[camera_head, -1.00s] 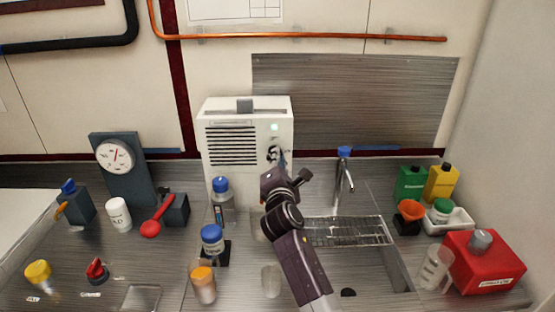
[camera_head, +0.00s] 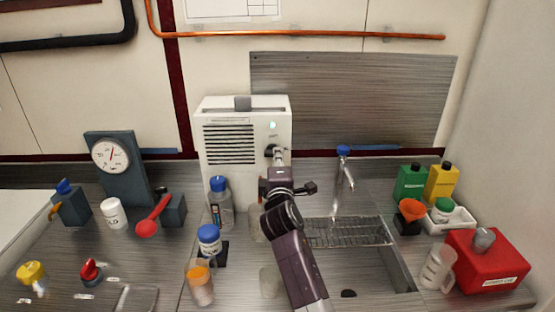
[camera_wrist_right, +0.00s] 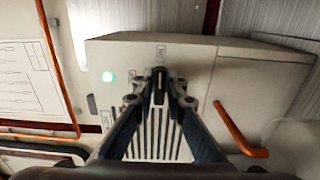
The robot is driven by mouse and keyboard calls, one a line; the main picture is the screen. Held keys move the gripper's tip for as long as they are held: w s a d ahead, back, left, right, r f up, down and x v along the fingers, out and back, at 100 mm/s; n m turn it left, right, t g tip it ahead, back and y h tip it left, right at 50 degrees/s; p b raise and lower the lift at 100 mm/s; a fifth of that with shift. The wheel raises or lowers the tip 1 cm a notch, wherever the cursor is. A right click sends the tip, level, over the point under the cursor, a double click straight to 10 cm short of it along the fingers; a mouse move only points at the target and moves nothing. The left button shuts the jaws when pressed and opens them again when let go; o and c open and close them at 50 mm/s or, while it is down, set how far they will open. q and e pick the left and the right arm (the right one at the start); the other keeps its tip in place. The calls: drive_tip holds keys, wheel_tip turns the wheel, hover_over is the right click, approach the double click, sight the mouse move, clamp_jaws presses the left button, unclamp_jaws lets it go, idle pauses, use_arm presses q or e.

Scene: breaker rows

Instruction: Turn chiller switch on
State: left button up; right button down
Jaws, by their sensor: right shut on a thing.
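The chiller (camera_head: 228,176) is a white box with a dark slatted vent, standing on the counter against the back wall. My right gripper (camera_head: 275,153) reaches to the front of the chiller, below that light. In the wrist view, the fingers (camera_wrist_right: 160,95) come together on the dark switch knob (camera_wrist_right: 159,84), which stands upright in that picture. The fingers hide part of the knob. My left gripper is out of view.
Left of my arm stand a blue-capped bottle (camera_head: 220,205), a blue-lidded jar (camera_head: 209,240) and an orange-lidded jar (camera_head: 201,286). A red box (camera_head: 487,262) is farther right.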

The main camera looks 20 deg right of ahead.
drive_tip(key=shift+f, duration=0.1)
idle(0.3)
drive_tip(key=c, duration=2)
unclamp_jaws()
drive_tip(key=shift+o, duration=0.2)
drive_tip(key=v, duration=1.2)
